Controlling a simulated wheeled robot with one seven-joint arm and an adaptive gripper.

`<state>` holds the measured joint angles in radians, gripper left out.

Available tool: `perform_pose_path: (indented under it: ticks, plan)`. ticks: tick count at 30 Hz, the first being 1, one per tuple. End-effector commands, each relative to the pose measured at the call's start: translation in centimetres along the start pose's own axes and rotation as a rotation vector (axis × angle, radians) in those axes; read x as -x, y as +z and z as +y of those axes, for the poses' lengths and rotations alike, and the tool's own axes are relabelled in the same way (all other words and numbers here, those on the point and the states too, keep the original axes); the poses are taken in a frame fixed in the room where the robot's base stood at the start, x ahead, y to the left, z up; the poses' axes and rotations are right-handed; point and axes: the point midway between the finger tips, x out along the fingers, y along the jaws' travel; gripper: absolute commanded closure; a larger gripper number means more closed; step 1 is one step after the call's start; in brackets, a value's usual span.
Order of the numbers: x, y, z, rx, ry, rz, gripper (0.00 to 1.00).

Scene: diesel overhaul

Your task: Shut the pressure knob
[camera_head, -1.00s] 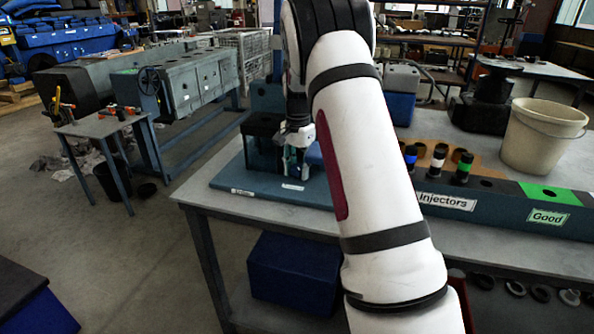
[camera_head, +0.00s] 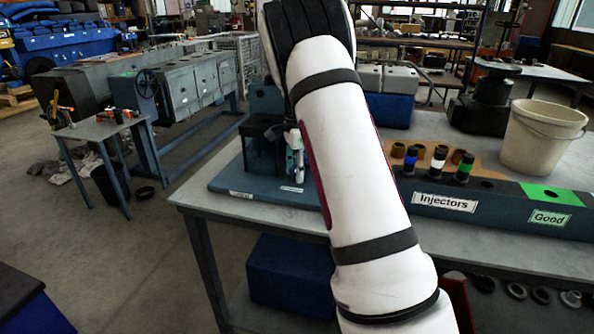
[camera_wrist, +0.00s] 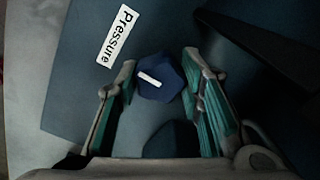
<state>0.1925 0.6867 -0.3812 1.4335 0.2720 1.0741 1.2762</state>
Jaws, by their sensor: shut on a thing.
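The pressure knob (camera_wrist: 154,87) is dark blue and faceted, with a white bar lying at a slant on its top. It shows in the wrist view beside a white label reading "Pressure" (camera_wrist: 118,34). My gripper (camera_wrist: 159,72) is shut on the knob, with one teal-padded finger on its left and one on its right. In the head view my gripper (camera_head: 296,155) is partly hidden by my arm, over the blue test stand (camera_head: 236,176) on the bench. The knob cannot be made out there.
A dark bar (camera_wrist: 248,40) crosses the upper right of the wrist view. On the bench to the right are an injector rack (camera_head: 440,200) holding several injectors and a beige bucket (camera_head: 540,140). A small side table (camera_head: 98,127) stands at left.

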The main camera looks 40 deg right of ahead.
Motion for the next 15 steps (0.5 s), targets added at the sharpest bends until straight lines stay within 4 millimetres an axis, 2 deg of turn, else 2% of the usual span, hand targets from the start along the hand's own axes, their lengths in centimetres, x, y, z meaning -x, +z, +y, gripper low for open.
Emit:
perform_pose_path:
  ticks: [11,12,14,15]
  plan:
    - [0.07,-0.05,-0.1,-0.005,-0.004,0.001,0.93]
    - [0.07,-0.06,-0.1,-0.005,-0.004,0.001,0.57]
    - [0.07,-0.06,-0.09,-0.005,-0.004,0.001,0.46]
    - [0.06,-0.06,-0.08,-0.005,-0.003,0.001,0.46]
